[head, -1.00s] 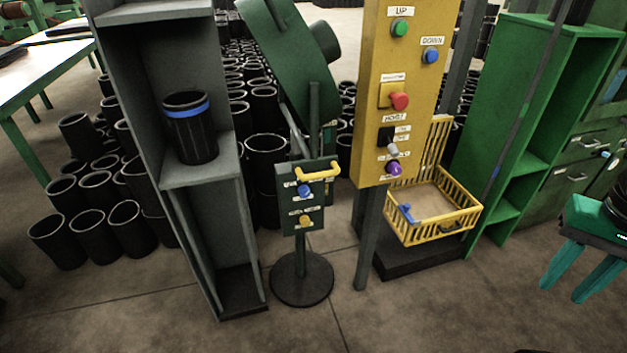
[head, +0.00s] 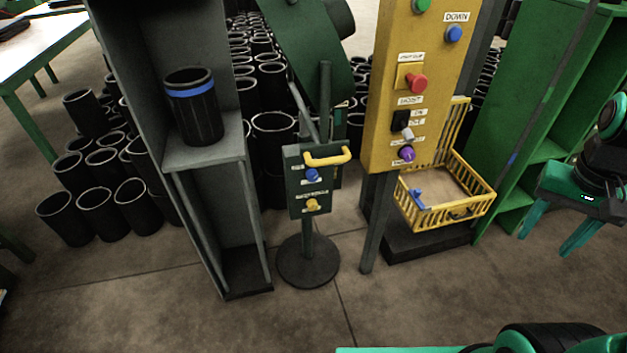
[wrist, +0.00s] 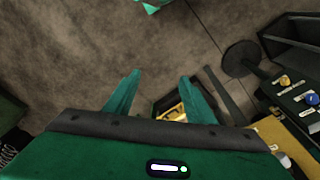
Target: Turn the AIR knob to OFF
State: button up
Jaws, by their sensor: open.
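A smaller dark green panel (head: 294,198) on a stand has a blue knob (head: 312,175) and a yellow knob (head: 313,205). Labels beside these knobs are too small to read, so I cannot tell which is AIR or its setting. My gripper (head: 546,244) is open and empty, right of both panels and pointing down. In the wrist view its fingers (wrist: 160,80) stand apart over the floor and basket.
A yellow basket (head: 480,207) sits right of the yellow panel's post. A green shelf (head: 540,105) stands behind my gripper. A grey shelf (head: 203,155) at left holds a black sleeve with a blue band (head: 192,105). Floor in front is clear.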

jog(key=w+a+f+t+h, duration=0.15)
jog(key=w+f, duration=0.25)
jog(key=w, duration=0.4)
jog(key=w+a+f+t+h, duration=0.15)
jog(key=w+f, duration=0.25)
jog(key=w, duration=0.4)
jog(key=w+a+f+n+t+h, duration=0.1)
jog(key=w+a+f+t, duration=0.1)
jog(key=w+a, duration=0.25)
jog(key=w+a+f+n+t, duration=0.1)
jog(key=w+a+f+t, duration=0.15)
jog(key=w, duration=0.35)
jog(key=n+t+y, duration=0.5)
jog(key=n+y, duration=0.3)
jog(key=y, duration=0.1)
send_near(314, 177)
jog(key=x, duration=0.9)
jog(key=shift+f, duration=0.1)
jog(key=shift+c, duration=0.6)
jog(key=shift+a, duration=0.1)
jog(key=c, duration=0.9)
